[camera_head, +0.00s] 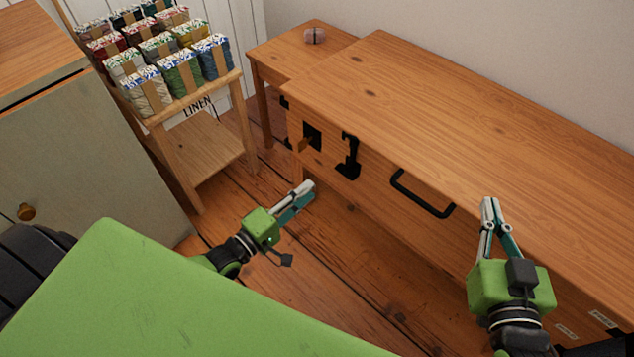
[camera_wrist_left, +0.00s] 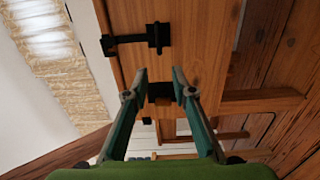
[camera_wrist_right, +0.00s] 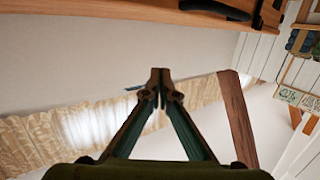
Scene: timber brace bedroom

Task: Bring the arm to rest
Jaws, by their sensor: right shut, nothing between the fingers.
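My left gripper (camera_head: 305,191) is held out in front of the wooden cabinet (camera_head: 430,95), low beside its left end. In the left wrist view its fingertips (camera_wrist_left: 159,74) stand apart with nothing between them. My right gripper (camera_head: 489,203) points up close to the cabinet's front edge, right of the black bar handle (camera_head: 422,194). In the right wrist view its fingertips (camera_wrist_right: 160,76) meet and hold nothing. Whether the right gripper touches the cabinet I cannot tell.
A black latch (camera_head: 348,156) is on the cabinet front. A wooden stand (camera_head: 203,148) marked LINEN holds several yarn bundles. A grey-green cabinet (camera_head: 80,150) is at left. Bare floor (camera_head: 240,200) lies between.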

